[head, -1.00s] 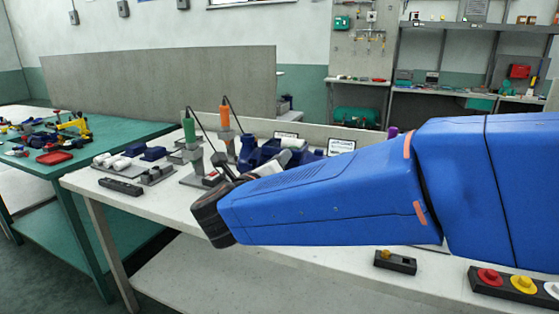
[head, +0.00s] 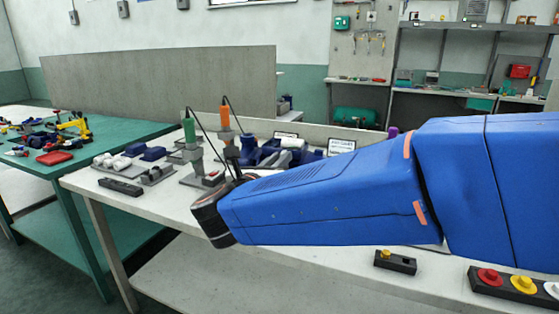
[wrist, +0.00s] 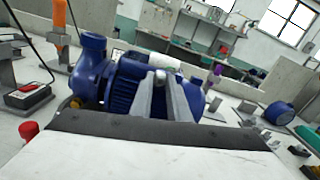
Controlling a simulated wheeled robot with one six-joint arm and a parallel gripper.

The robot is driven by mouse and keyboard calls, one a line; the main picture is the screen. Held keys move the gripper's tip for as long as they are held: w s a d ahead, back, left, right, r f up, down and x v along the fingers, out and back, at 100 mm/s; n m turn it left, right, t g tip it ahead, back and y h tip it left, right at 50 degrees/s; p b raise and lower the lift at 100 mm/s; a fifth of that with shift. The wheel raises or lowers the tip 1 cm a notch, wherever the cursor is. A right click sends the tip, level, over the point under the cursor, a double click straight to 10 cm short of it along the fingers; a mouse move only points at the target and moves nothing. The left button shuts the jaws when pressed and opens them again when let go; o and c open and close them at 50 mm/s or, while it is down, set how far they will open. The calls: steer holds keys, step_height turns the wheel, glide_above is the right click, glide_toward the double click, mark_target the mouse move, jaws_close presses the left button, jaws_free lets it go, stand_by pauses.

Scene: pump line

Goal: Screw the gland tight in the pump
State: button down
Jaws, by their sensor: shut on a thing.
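The blue pump (wrist: 122,85) stands on the white bench in the wrist view, with its upright flanged port at the left and its ribbed body behind my fingers. My gripper (wrist: 160,78) is in front of the pump, its two grey fingers close together at the tips. It is shut on the gland, which is mostly hidden between the fingers; I cannot tell how deep it sits in the pump. In the head view the blue pump (head: 247,152) shows partly behind my arm, and the fingertips are hard to make out.
A green-handled tool (head: 189,130) and an orange-handled tool (head: 225,118) stand upright on stands left of the pump. A button box (head: 395,262) is near the bench's front edge. A loose blue round part (wrist: 279,113) lies at the right.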

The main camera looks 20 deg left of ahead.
steer(key=shift+m, duration=1.1)
steer(key=m, duration=0.3)
steer(key=shift+m, duration=0.3)
steer(key=shift+m, duration=1.6)
steer(key=c, duration=1.8)
jaws_free()
steer(key=shift+o, duration=0.2)
